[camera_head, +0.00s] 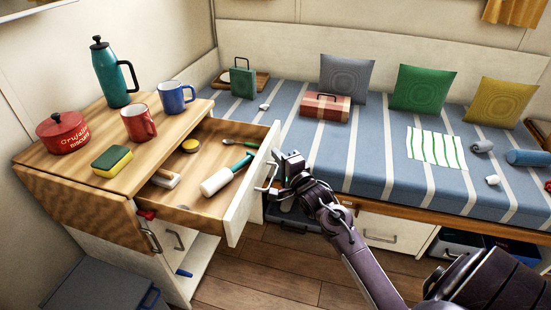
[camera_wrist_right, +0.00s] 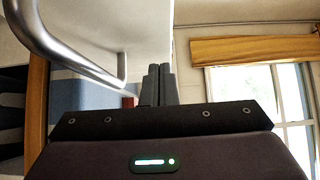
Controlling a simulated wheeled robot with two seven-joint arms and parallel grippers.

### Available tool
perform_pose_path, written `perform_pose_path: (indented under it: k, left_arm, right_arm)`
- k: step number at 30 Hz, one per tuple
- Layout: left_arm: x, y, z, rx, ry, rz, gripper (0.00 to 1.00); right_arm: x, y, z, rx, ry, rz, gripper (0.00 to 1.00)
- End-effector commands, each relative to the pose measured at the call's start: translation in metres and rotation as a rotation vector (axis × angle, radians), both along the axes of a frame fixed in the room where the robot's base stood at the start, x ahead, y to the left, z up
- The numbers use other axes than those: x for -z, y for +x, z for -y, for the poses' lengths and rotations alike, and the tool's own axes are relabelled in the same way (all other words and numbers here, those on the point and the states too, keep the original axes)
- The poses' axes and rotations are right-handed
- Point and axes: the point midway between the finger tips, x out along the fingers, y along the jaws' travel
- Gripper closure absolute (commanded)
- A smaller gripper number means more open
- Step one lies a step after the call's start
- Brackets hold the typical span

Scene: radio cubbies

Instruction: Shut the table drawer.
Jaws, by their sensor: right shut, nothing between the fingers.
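The table drawer (camera_head: 243,208) stands pulled well out of the wooden table (camera_head: 65,170) at the left. Its white front faces right, and a metal handle (camera_head: 268,177) is on it. Inside lie a white-and-green bottle-like item, a green-handled tool, a yellow-lidded tin and a white-headed item. My right gripper (camera_head: 280,157) is shut and empty, close by the outer face of the drawer front, near the handle. In the right wrist view the shut fingers (camera_wrist_right: 158,85) are beside the silver handle (camera_wrist_right: 95,62); contact with the drawer front is unclear. My left gripper is not in view.
On the tabletop stand a teal flask (camera_head: 113,75), a red tin (camera_head: 62,132), a red mug (camera_head: 138,122), a blue mug (camera_head: 176,98) and a sponge (camera_head: 112,161). A striped bench (camera_head: 385,150) with cushions runs behind. Wooden floor (camera_head: 270,275) is open below the drawer.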

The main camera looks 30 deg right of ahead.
Motion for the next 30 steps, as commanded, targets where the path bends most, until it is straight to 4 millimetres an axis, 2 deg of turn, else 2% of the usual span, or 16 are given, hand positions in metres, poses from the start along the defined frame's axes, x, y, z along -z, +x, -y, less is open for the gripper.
perform_pose_path:
  k: [20, 26, 30]
  left_arm:
    - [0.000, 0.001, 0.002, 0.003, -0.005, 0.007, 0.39]
    - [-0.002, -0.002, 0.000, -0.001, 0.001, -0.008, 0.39]
    - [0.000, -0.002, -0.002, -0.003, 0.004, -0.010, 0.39]
  right_arm:
    - [0.000, 0.012, -0.012, -0.001, 0.002, 0.000, 1.00]
    - [-0.001, 0.037, -0.033, -0.002, 0.006, 0.002, 1.00]
    - [-0.001, 0.064, -0.057, -0.004, 0.008, 0.003, 1.00]
